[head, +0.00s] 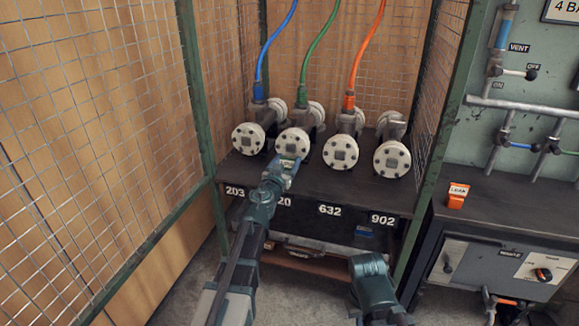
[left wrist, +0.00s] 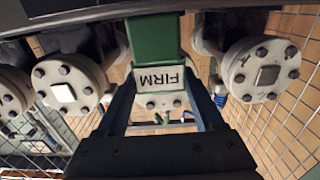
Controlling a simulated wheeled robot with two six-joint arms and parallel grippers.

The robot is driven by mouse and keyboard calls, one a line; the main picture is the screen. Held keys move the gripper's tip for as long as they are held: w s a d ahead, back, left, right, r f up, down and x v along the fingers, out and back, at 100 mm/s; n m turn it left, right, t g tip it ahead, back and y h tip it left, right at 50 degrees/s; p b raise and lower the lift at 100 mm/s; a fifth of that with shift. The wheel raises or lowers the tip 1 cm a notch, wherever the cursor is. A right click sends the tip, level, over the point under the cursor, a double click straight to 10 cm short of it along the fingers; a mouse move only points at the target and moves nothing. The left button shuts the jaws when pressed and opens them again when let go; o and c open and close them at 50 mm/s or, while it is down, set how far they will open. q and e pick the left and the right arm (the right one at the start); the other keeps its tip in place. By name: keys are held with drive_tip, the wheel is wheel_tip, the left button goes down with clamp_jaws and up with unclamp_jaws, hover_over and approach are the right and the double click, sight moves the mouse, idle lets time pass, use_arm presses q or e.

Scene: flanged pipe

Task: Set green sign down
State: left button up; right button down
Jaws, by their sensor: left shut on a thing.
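The green sign (left wrist: 152,42) shows in the left wrist view as a green block with a white label reading FIRM, upside down in that picture. My left gripper (head: 291,163) is shut on it, with a finger on either side of the label. In the head view the gripper is at the front edge of the shelf (head: 345,182), just below the second flanged pipe from the left (head: 293,142). The sign is hidden there by my gripper. I cannot tell whether the sign touches the shelf.
Several flanged pipes stand in a row on the shelf, with blue, green and orange hoses above three of them. Mesh panels (head: 95,130) enclose the left side. An orange LEAK block (head: 457,197) sits on the bench at right. Bare shelf shows in front of the right pipes.

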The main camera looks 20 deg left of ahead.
use_arm(q)
drive_tip(key=shift+f, duration=0.1)
drive_tip(key=o, duration=1.5)
drive_tip(key=shift+r, duration=0.3)
drive_tip(key=s, duration=1.2)
drive_tip(key=shift+a+f, duration=0.1)
drive_tip(key=shift+a, duration=0.15)
